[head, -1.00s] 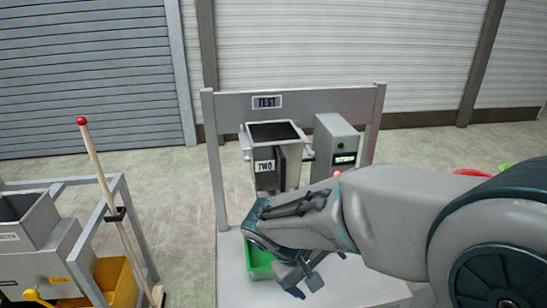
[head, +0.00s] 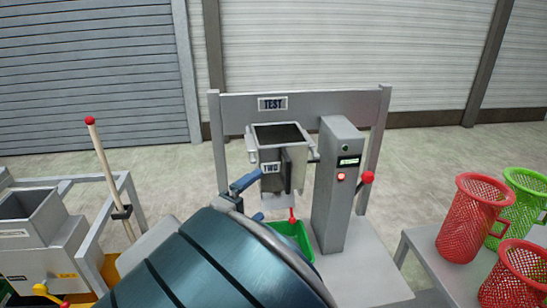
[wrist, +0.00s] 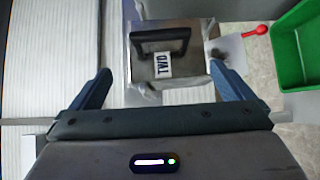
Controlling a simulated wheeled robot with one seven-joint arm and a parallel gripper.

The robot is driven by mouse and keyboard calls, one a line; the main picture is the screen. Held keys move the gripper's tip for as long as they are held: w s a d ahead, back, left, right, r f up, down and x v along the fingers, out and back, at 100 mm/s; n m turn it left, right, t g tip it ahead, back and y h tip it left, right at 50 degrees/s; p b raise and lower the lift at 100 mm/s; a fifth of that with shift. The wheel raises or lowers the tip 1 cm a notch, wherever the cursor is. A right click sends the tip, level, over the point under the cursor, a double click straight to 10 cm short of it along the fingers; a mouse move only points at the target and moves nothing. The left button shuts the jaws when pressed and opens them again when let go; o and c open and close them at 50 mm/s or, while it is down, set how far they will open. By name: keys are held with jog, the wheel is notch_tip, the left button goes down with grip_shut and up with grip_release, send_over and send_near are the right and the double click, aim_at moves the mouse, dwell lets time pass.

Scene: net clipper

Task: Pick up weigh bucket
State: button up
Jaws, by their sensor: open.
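The weigh bucket is most likely the grey metal bucket (head: 279,135) labelled TWO, held upright in the frame under the TEST sign. Its dark front handle and label face me, and the bucket (wrist: 172,69) also shows in the wrist view. My gripper (wrist: 160,73) is open and empty, with its blue fingers spread to either side of the bucket's handle in that view. In the head view one blue finger (head: 246,181) shows just left of the bucket's lower front. I cannot tell whether either finger touches the bucket.
A grey control box (head: 336,185) with a red-knobbed lever stands close right of the bucket. A green bin (head: 296,232) is below, partly hidden by my arm. Red and green mesh baskets (head: 468,218) stand at right. A grey hopper machine (head: 30,220) and red-topped stick (head: 107,165) are at left.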

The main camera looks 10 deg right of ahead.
aim_at(285, 173)
jog(key=shift+p+x, duration=0.95)
jog(key=shift+x, duration=5.6)
jog(key=c, duration=1.2)
jog(key=shift+r, duration=0.15)
